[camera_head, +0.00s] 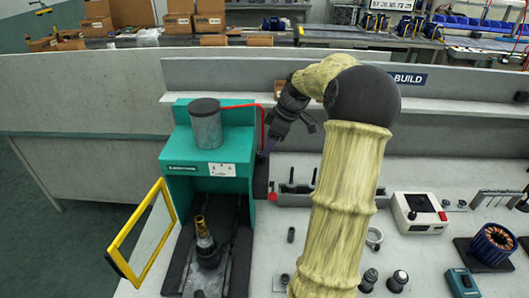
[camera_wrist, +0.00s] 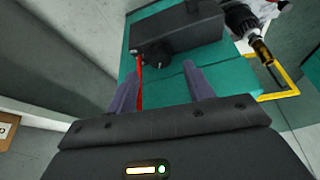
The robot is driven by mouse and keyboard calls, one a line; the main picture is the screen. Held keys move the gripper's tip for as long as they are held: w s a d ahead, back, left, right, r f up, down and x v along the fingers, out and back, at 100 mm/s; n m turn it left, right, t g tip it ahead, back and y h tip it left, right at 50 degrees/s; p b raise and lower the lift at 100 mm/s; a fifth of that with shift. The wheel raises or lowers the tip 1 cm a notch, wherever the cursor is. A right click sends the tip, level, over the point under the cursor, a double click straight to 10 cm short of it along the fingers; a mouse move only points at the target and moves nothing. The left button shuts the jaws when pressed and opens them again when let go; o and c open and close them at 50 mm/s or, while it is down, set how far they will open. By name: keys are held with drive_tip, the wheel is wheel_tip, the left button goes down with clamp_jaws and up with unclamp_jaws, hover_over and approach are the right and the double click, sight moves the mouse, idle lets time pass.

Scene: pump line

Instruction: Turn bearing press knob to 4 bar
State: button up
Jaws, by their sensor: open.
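The teal bearing press (camera_head: 180,183) stands left of centre with a grey cylinder on top. A dark box (camera_head: 261,178) is on its right side. In the wrist view this dark box (camera_wrist: 160,38) carries a small round black part (camera_wrist: 182,57), which looks like the knob; any scale or pointer is too small to read. My gripper (camera_head: 268,146) is beside the press's upper right side, pointing down. In the wrist view my gripper (camera_wrist: 160,88) is open, its two fingers apart with nothing between them. The knob lies ahead of the fingers, not between them.
A yellow-framed door (camera_head: 142,237) stands open at the press's left. A red hose (camera_wrist: 138,83) runs near the left finger in the wrist view.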

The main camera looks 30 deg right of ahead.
sight(262, 158)
drive_tip(key=x, duration=0.5)
drive_tip(key=shift+c, duration=0.4)
drive_tip(key=c, duration=0.9)
drive_tip(key=shift+s+m, duration=0.1)
drive_tip(key=shift+m, duration=0.4)
drive_tip(key=shift+r, duration=0.1)
drive_tip(key=o, duration=1)
